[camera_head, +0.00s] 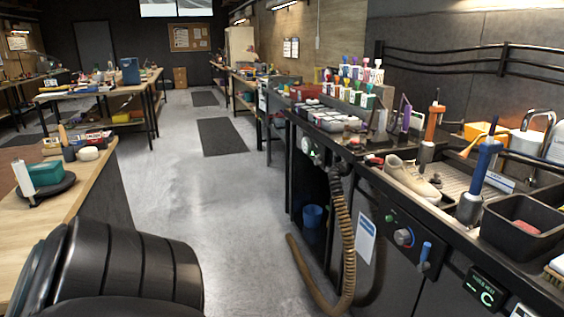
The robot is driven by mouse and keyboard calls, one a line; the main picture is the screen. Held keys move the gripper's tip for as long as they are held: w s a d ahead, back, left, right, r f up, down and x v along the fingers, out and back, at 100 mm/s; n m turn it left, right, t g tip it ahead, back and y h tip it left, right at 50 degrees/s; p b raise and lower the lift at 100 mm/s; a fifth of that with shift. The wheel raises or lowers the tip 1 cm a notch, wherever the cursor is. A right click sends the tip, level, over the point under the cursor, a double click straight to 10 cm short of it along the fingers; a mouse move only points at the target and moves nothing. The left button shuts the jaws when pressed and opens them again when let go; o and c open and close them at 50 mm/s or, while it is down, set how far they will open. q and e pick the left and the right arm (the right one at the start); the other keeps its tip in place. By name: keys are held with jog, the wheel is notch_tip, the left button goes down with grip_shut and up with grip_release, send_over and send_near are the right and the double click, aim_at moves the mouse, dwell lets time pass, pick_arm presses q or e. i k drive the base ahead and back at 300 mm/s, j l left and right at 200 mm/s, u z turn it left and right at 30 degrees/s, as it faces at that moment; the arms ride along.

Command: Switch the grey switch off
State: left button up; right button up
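A dark control panel (408,243) is set in the front of the workbench on the right. It carries a round grey knob (403,237) with a reddish mark, a smaller dark knob (389,218) and a blue-handled lever (425,254). The round grey knob is the nearest match to the grey switch; its setting is too small to read. A dark display (485,293) with light characters sits lower right on the same front. Neither of my grippers is in view. A black ribbed part at the lower left seems to be mine, well apart from the panel.
A light sneaker (411,181) lies by the sink, near tools with orange (432,128) and blue handles (480,165). A brown ribbed hose (347,245) hangs before the bench. A wooden table (70,205) stands left. The grey floor (235,235) between is clear.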

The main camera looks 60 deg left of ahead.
aim_at(317, 162)
jog(key=u, duration=1.75)
jog(key=i+j, duration=0.2)
jog(key=i, duration=0.35)
jog(key=i+j, duration=0.25)
jog(key=i, duration=0.35)
jog(key=i+j+u, duration=0.1)
jog(key=i+j, duration=0.15)
jog(key=i, duration=0.3)
jog(key=i+j, duration=0.15)
jog(key=i, duration=0.45)
jog(key=i+j, duration=0.2)
jog(key=i, duration=0.35)
